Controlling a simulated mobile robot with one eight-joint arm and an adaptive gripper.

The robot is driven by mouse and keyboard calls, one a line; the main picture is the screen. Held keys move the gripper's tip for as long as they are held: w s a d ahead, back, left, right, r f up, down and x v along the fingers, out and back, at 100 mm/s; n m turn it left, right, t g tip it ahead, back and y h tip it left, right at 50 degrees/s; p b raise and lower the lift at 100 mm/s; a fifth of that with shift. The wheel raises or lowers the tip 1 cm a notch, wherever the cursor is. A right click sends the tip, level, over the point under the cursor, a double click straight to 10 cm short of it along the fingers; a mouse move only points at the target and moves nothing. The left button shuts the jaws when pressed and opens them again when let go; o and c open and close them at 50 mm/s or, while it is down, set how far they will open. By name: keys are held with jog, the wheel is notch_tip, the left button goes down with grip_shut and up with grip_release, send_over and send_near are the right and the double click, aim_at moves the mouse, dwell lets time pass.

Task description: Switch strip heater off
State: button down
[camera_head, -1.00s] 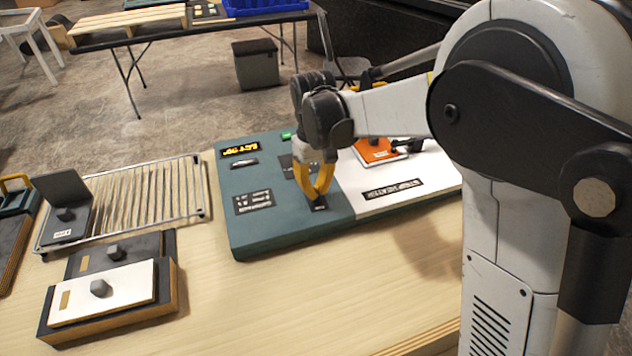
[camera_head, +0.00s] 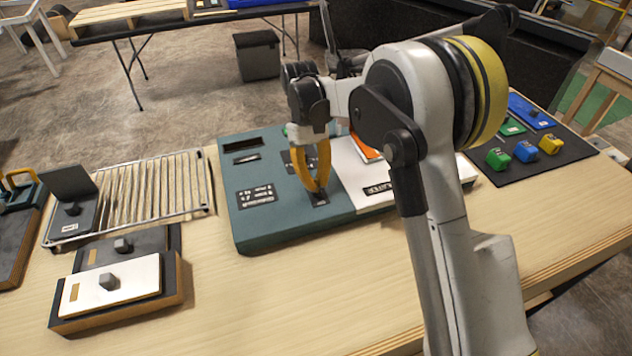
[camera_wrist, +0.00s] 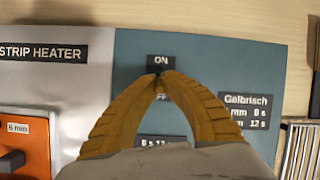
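The teal and white console (camera_head: 262,226) lies on the wooden table. Its white part is labelled STRIP HEATER (camera_wrist: 42,53) in the wrist view. The display (camera_head: 242,145) at the back left of the teal part is dark. My gripper (camera_head: 318,189) points down at the front of the teal part, over the switch plate. In the wrist view, my yellow fingertips (camera_wrist: 160,74) meet between the ON label (camera_wrist: 160,61) and a partly covered label reading FF. The fingers hide the switch itself, and I cannot tell its position or whether they touch it.
A wire rack (camera_head: 150,190) and boxes with grey knobs (camera_head: 110,290) stand left of the console. An orange panel (camera_wrist: 25,140) sits on its white part. A dark mat (camera_head: 540,160) with coloured blocks lies at the right. The table front is mostly clear.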

jog(key=c, duration=1.5)
grip_release()
jog(key=v, duration=1.2)
